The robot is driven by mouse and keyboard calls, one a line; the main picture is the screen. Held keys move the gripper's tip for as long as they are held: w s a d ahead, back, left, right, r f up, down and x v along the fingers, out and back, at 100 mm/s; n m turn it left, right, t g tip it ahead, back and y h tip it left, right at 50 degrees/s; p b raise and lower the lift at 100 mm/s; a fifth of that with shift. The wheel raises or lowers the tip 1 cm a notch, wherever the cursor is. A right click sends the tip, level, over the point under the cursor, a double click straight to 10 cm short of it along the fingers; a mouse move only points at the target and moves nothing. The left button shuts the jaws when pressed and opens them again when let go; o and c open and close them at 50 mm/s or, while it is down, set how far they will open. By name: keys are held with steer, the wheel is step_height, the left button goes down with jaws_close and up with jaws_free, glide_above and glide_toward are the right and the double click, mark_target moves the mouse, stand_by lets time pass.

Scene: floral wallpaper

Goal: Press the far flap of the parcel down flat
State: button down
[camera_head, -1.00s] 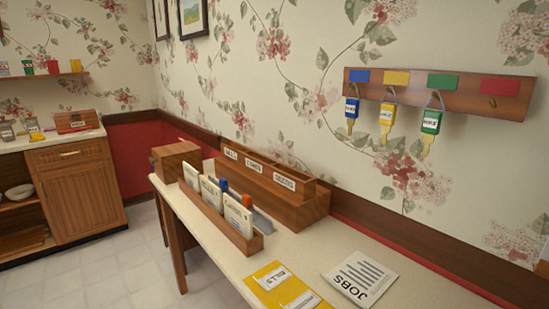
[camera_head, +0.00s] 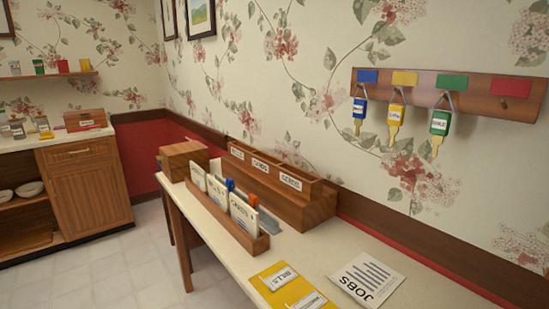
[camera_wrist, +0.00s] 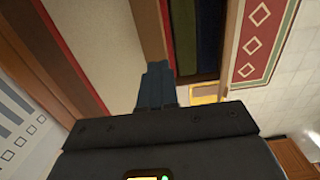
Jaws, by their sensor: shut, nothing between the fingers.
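I cannot make out a parcel or its far flap in either view. My gripper (camera_wrist: 157,84) shows in the wrist view, its blue-grey fingers shut together with nothing between them. The fingertips lie over or in front of a brown wooden edge (camera_wrist: 150,35), beside a dark recess (camera_wrist: 198,42) with dark coloured strips in it. I cannot tell whether they touch anything. My gripper does not show in the head view.
A pale table (camera_head: 300,251) along the wall bears a wooden organiser (camera_head: 310,208), an envelope rack (camera_head: 250,243), a wooden box (camera_head: 183,158), a yellow folder (camera_head: 283,292) and a JOBS sheet (camera_head: 368,279). A key rack (camera_head: 480,97) hangs above. A cabinet (camera_head: 88,185) stands left.

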stand_by(0.4)
steer(key=shift+f+b, duration=0.55)
steer(key=shift+f, duration=0.45)
steer(key=shift+r, duration=0.1)
step_height(320, 180, up, 5)
steer(key=p, duration=0.5)
